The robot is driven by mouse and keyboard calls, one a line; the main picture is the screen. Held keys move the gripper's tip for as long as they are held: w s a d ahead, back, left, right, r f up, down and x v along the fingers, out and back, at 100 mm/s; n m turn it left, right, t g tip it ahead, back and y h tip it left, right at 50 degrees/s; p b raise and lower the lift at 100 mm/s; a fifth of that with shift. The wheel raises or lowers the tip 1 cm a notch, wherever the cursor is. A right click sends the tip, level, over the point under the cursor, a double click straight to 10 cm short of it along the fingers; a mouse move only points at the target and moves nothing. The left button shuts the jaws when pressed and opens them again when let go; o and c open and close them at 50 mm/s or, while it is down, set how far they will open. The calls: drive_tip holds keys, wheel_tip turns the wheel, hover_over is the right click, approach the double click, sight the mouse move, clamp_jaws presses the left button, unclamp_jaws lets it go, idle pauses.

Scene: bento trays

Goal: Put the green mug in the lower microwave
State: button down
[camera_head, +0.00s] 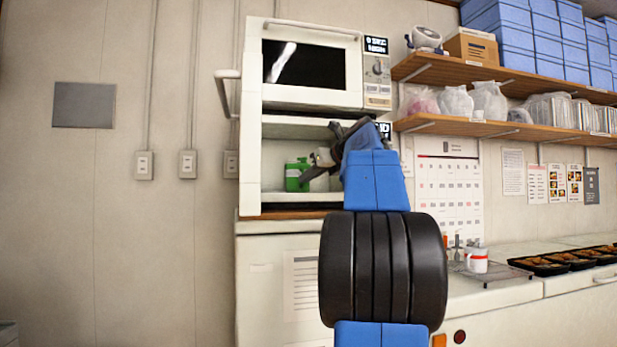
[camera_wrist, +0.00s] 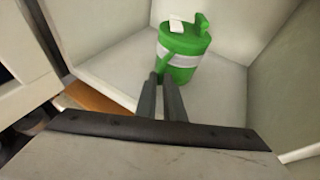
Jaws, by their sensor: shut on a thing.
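The green mug (camera_head: 297,175) has a pale band and stands inside the open lower microwave (camera_head: 252,190). In the wrist view the green mug (camera_wrist: 190,42) is upright, with a green lid and a handle on its near side. My gripper (camera_head: 312,172) reaches into the lower microwave from the right. In the wrist view my gripper (camera_wrist: 160,82) has its fingers close together at the mug's handle, shut on it. The mug's base appears at the pale microwave floor (camera_wrist: 220,95); whether it bears weight there I cannot tell.
The upper microwave (camera_head: 312,97) is closed, directly above. The lower microwave's open door, with its handle (camera_head: 226,92), is swung out to the left. Shelves (camera_head: 480,72) with boxes and bags are at the right. Food trays (camera_head: 570,260) lie on the counter at the right.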

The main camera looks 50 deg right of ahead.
drive_tip(key=c, duration=1.9)
unclamp_jaws()
drive_tip(key=shift+o, duration=0.2)
drive_tip(key=shift+r, duration=0.1)
drive_tip(key=shift+s+r, duration=0.15)
drive_tip(key=v, duration=1.1)
drive_tip(key=shift+s+r, duration=0.15)
drive_tip(key=shift+s, duration=0.15)
drive_tip(key=shift+a, duration=0.15)
